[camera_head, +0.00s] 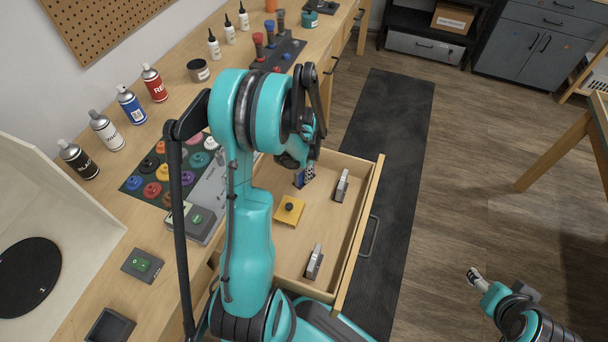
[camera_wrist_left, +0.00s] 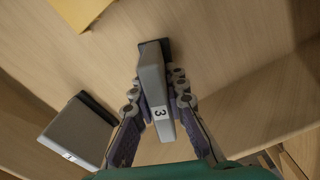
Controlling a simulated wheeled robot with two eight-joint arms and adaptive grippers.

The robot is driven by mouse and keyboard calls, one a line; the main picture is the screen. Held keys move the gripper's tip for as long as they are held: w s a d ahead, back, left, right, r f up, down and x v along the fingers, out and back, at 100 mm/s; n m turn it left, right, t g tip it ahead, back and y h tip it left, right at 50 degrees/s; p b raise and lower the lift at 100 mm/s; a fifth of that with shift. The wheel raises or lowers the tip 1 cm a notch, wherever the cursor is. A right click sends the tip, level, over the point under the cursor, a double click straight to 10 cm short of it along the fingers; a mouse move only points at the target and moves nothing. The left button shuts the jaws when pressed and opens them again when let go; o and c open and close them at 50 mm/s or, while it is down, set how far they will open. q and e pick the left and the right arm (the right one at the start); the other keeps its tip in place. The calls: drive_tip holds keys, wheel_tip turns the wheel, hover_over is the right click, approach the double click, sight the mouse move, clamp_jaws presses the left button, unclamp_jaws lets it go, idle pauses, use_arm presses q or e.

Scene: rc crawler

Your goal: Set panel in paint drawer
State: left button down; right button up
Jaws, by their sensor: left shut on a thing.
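My left gripper (camera_head: 304,176) reaches down into the open wooden drawer (camera_head: 322,292), near its back end. In the left wrist view the gripper (camera_wrist_left: 156,95) is shut on a grey panel (camera_wrist_left: 152,75) marked 3. My arm mostly hides this panel in the head view. A second grey panel (camera_wrist_left: 75,130), its number unclear, lies to the left in the wrist view. In the head view, one grey panel (camera_head: 341,185) stands by the drawer's front and another (camera_head: 314,262) nearer the low end. My right gripper (camera_head: 475,277) is small, at the lower right, over the floor.
A yellow plate (camera_head: 289,210) with a black knob lies in the drawer. Spray cans (camera_head: 131,105), a tray of coloured paint pots (camera_head: 160,172) and a green-button box (camera_head: 142,264) sit on the workbench. The floor mat (camera_head: 395,130) in front of the drawer is clear.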

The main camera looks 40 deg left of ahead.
use_arm(q)
drive_tip(key=shift+f, duration=0.1)
drive_tip(key=c, duration=1.5)
unclamp_jaws()
drive_tip(key=shift+c, duration=0.2)
drive_tip(key=shift+r, duration=0.25)
wheel_tip(320, 180, up, 12)
drive_tip(key=p, duration=0.4)
drive_tip(key=shift+f, duration=0.2)
drive_tip(key=s+d+r+t, duration=0.3)
drive_tip(key=d+r, duration=0.3)
drive_tip(key=d, duration=0.4)
drive_tip(key=s+d+r+n+t, duration=0.1)
drive_tip(key=s+d+r+t, duration=0.3)
drive_tip(key=d, duration=0.5)
wheel_tip(320, 180, up, 3)
drive_tip(key=shift+s+d+f, duration=0.2)
drive_tip(key=shift+s+d, duration=0.2)
drive_tip(key=shift+s, duration=0.7)
